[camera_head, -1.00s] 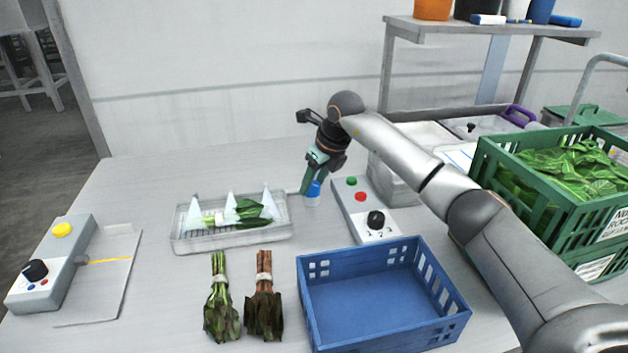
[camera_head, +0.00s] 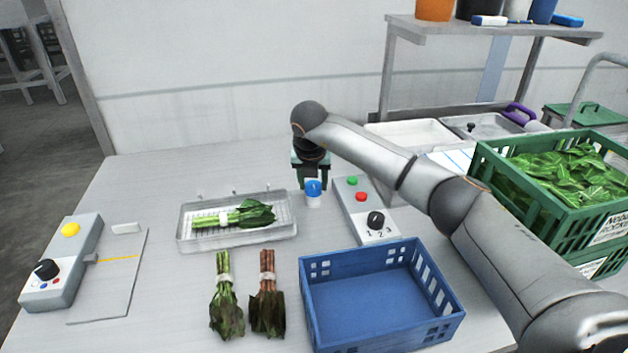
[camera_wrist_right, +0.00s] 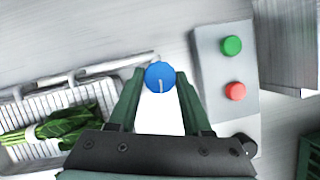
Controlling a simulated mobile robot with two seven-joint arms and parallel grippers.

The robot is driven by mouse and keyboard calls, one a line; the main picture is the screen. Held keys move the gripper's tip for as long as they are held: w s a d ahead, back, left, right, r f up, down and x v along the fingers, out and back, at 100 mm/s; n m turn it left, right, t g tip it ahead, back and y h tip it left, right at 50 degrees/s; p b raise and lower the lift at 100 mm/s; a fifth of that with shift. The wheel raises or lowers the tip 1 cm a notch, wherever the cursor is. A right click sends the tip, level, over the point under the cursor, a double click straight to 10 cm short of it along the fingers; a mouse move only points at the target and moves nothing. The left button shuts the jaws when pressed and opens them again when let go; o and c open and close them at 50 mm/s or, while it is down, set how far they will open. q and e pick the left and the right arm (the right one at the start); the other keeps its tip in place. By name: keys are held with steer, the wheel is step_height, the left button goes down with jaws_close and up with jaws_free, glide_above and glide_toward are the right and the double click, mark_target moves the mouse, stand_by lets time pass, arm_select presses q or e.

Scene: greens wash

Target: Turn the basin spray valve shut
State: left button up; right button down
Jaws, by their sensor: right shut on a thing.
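The spray valve is a blue round knob (camera_head: 314,187) with a pale pointer line, on a white base beside the wire-racked basin (camera_head: 187,243). In the right wrist view the knob (camera_wrist_right: 159,77) sits between the fingertips, its pointer line toward the bottom of the picture. My right gripper (camera_head: 312,182) reaches down from above and is shut on the knob; it also shows in the right wrist view (camera_wrist_right: 158,80). A bunch of greens (camera_head: 240,216) with a pale band lies in the basin. No spray shows over it. My left gripper is not in view.
Right of the valve stands a grey control box (camera_head: 345,200) with green and red buttons and a black dial. A blue crate (camera_head: 383,300) stands in front. Two tied bunches lie left of it. A green crate (camera_head: 540,215) of leaves stands at right.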

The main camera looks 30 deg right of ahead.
steer(key=m+g+h, duration=0.1)
steer(key=m, duration=0.3)
steer(key=shift+w+a, duration=0.1)
steer(key=shift+a, duration=0.05)
steer(key=shift+w+m+g+h, duration=0.1)
steer(key=shift+m+g+h, duration=0.5)
steer(key=shift+m, duration=1.2)
steer(key=shift+c, duration=1.7)
jaws_free()
steer(key=v, duration=1.2)
steer(key=shift+r, duration=0.35)
steer(key=shift+w, duration=0.15)
